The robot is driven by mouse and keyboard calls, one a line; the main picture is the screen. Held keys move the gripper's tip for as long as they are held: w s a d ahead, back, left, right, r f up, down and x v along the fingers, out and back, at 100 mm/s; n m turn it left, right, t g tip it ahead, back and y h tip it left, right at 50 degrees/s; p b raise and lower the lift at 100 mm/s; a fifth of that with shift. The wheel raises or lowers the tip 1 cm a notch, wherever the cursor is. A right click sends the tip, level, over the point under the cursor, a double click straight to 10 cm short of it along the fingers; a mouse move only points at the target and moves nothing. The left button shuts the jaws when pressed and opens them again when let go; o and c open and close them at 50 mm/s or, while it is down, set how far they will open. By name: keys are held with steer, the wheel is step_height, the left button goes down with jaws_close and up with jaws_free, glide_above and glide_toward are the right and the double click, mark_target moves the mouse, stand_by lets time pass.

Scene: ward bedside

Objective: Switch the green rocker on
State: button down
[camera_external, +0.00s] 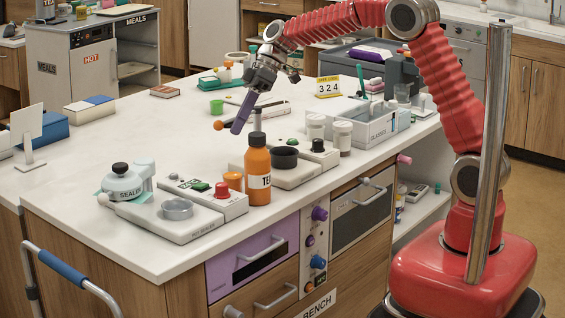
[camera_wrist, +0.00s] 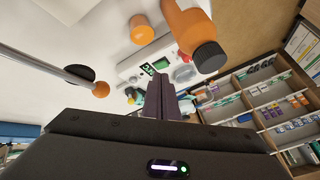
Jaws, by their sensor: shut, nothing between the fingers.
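The green rocker (camera_external: 200,186) sits on a low grey-white panel (camera_external: 235,207) with a red button (camera_external: 221,189) beside it, near the front of the counter. In the wrist view the green rocker (camera_wrist: 160,64) shows small, beyond my fingertips. My gripper (camera_external: 237,127) has purple fingers pointing down. It is shut and empty, above and behind the orange bottle, well apart from the rocker. In the wrist view the closed fingers of my gripper (camera_wrist: 165,82) fill the middle. I cannot tell the rocker's tilt.
An orange bottle (camera_external: 258,170) stands right of the panel, with a small orange cup (camera_external: 232,181) behind. The sealer (camera_external: 122,185) and a round metal dish (camera_external: 177,208) are at left. A rod with an orange ball (camera_external: 218,125) is close to my fingers. The counter's left middle is clear.

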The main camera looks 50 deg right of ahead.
steer(key=shift+s+d+m+g+h, duration=0.15)
steer(key=shift+m+h, duration=0.4)
steer(key=shift+m, duration=0.65)
steer(key=shift+w+d+m+g+h, duration=0.1)
steer(key=shift+m+h, duration=0.5)
steer(key=shift+m, duration=0.6)
steer(key=shift+s+d+m+g+h, duration=0.15)
steer(key=shift+m+h, duration=0.4)
steer(key=shift+m, duration=0.65)
steer(key=shift+w, duration=0.1)
